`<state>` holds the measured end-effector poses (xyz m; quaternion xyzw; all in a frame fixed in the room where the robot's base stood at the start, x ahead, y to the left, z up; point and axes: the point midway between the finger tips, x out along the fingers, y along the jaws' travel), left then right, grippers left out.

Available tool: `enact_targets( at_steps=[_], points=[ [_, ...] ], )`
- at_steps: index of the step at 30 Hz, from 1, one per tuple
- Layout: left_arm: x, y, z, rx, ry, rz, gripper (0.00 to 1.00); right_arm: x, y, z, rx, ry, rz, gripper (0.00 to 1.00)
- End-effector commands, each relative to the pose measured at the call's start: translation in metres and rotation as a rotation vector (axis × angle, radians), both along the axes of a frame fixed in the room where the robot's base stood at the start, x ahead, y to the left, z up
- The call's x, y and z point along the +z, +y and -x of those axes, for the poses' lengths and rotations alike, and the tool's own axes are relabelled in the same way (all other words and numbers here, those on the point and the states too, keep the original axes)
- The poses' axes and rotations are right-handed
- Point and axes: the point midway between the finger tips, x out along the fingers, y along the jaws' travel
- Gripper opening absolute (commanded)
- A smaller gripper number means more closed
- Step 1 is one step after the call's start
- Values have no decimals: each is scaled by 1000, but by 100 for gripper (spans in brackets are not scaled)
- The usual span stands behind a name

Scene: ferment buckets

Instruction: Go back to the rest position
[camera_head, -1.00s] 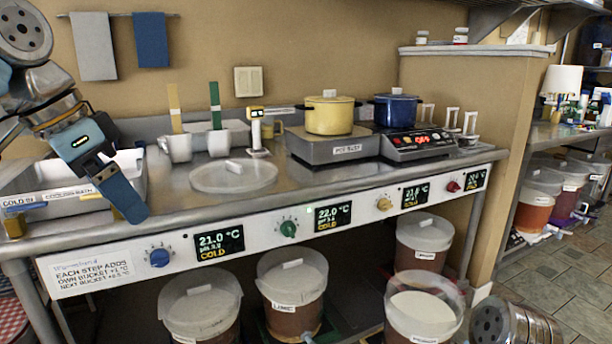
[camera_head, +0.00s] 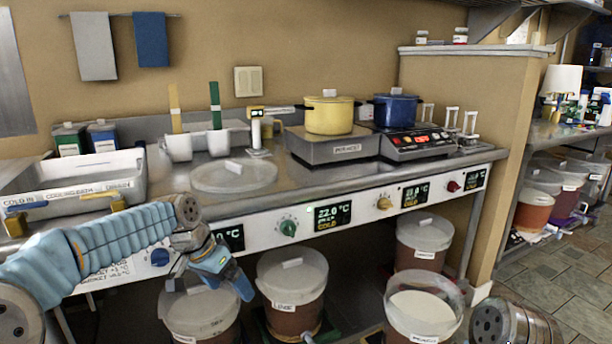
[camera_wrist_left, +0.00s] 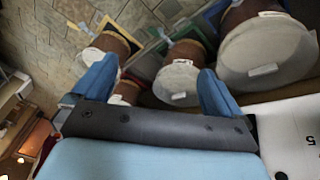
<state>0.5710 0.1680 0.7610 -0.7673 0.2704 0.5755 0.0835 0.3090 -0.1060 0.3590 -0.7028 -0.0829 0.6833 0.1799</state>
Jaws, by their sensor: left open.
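My left gripper (camera_head: 238,283) hangs in front of the counter's control panel, just above and between two lidded buckets. In the left wrist view its two blue fingers (camera_wrist_left: 152,88) are spread apart with nothing between them. The left bucket (camera_head: 200,310) is partly hidden behind my gripper. The bucket beside it (camera_head: 292,285) has a white lid and stands clear of the gripper. Only a metal part of my right arm shows at the lower right; its gripper is out of view.
The counter carries a cooling bath (camera_head: 75,183), a round clear lid (camera_head: 235,177), a yellow pot (camera_head: 330,115) and a blue pot (camera_head: 396,109). The control panel (camera_head: 265,232) runs along the front edge. Tiled floor (camera_head: 560,280) is free at the right.

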Motion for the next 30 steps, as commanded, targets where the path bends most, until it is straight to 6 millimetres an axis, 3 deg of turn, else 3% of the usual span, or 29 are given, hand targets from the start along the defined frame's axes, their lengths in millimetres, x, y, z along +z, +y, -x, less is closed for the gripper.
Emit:
enact_targets(
  at_steps=[1, 3, 8, 12, 15, 18, 22, 25, 30],
  points=[
    [-40, -8, 0, 22, 35, 12, 100, 0, 0, 0, 0, 0, 0, 43],
    [-93, -19, 2, 64, 66, 35, 100, 0, 0, 0, 0, 0, 0, 43],
    [-210, -41, 34, 177, 145, 82, 100, 0, 0, 0, 0, 0, 0, 43],
    [-300, -55, 91, 296, 222, 112, 100, 0, 0, 0, 0, 0, 0, 43],
    [-348, -61, 144, 389, 275, 124, 100, 0, 0, 0, 0, 0, 0, 43],
    [-379, -64, 194, 470, 317, 128, 100, 0, 0, 0, 0, 0, 0, 43],
    [-398, -63, 241, 549, 351, 124, 100, 0, 0, 0, 0, 0, 0, 43],
    [-402, -63, 259, 577, 360, 121, 100, 0, 0, 0, 0, 0, 0, 43],
    [-403, -62, 263, 588, 359, 121, 100, 0, 0, 0, 0, 0, 0, 43]
  ],
)
